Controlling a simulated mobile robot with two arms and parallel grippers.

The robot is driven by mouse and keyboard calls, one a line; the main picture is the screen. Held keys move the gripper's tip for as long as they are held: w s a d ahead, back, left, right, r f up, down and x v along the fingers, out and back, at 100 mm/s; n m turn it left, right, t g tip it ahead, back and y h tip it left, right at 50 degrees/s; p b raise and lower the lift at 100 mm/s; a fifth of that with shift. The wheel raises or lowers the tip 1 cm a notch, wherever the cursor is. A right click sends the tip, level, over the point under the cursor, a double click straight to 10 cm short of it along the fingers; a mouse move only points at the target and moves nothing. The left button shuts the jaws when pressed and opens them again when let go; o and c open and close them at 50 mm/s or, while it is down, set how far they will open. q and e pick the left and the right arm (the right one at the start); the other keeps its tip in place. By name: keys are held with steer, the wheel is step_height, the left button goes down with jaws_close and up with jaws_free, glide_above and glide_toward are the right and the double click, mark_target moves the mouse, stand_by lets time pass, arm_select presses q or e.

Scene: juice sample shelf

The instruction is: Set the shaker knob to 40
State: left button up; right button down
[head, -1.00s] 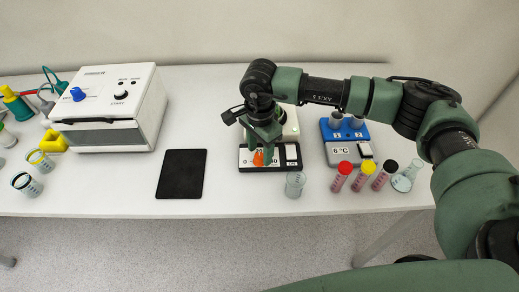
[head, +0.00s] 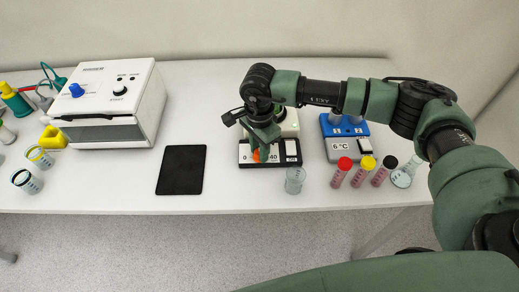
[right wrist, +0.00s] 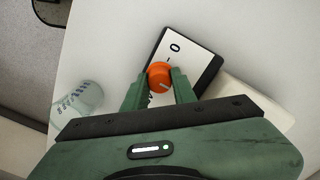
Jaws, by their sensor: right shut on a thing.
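The shaker (head: 292,124) stands near the middle of the table, with a light front panel marked 0 at its left and 40 at its right. Its orange knob (head: 257,156) is partly hidden by my right gripper (head: 262,150) in the head view. In the right wrist view the orange knob (right wrist: 159,75) sits between the two green fingers of my right gripper (right wrist: 160,80), which is shut on it. A pale pointer line shows on the knob's cap; I cannot tell which number it points at. My left gripper is not in view.
A clear beaker (head: 295,180) stands close in front of the shaker. Capped tubes (head: 363,170), a flask (head: 403,176) and a blue-grey 6 °C device (head: 342,142) are at right. A black mat (head: 181,170) and a white box with a blue knob (head: 113,105) are at left.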

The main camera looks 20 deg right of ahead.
steer(key=m+b, duration=0.5)
steer(key=shift+f, duration=0.25)
steer(key=m+b, duration=0.3)
steer(key=shift+m+b, duration=0.3)
steer(key=shift+m, duration=0.1)
steer(key=m+b, duration=0.3)
steer(key=m, duration=0.1)
steer(key=shift+r+m, duration=0.15)
steer(key=shift+m, duration=0.15)
steer(key=m+b, duration=0.2)
steer(key=m, duration=0.2)
steer(key=shift+r, duration=0.15)
steer(key=shift+r+m+b, duration=0.1)
steer(key=shift+m+b, duration=0.2)
steer(key=c, duration=1.1)
jaws_free()
steer(key=shift+c, duration=0.2)
step_height(320, 180, up, 8)
steer(key=shift+f+b, duration=0.15)
steer(key=shift+b, duration=0.35)
